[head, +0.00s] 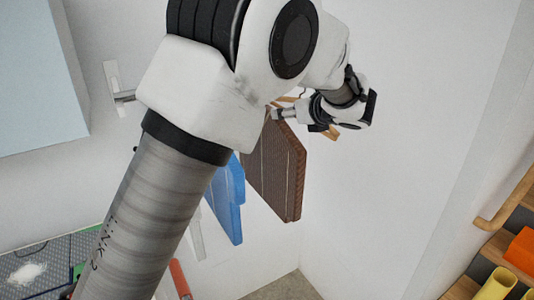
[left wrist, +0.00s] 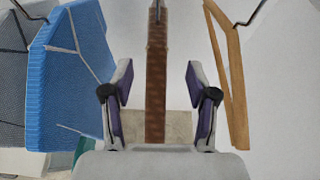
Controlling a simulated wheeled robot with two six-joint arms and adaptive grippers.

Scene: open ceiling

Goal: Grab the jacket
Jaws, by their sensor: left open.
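A brown jacket (head: 275,170) hangs by the white wall, partly hidden behind my left arm in the head view. In the left wrist view the brown jacket (left wrist: 156,60) shows edge-on as a narrow vertical strip. My left gripper (head: 284,113) is at the jacket's upper edge in the head view. In the left wrist view the left gripper (left wrist: 158,82) is open, with one finger on each side of the brown strip and a gap on both sides. Whether the jacket reaches fully between the fingertips in depth I cannot tell. My right gripper is not in view.
A blue garment (head: 230,200) hangs left of the brown jacket; it also shows in the left wrist view (left wrist: 75,65). A wooden hanger (left wrist: 229,75) hangs to the right, close to the right finger. Orange and yellow items (head: 522,250) sit on wooden shelving at lower right.

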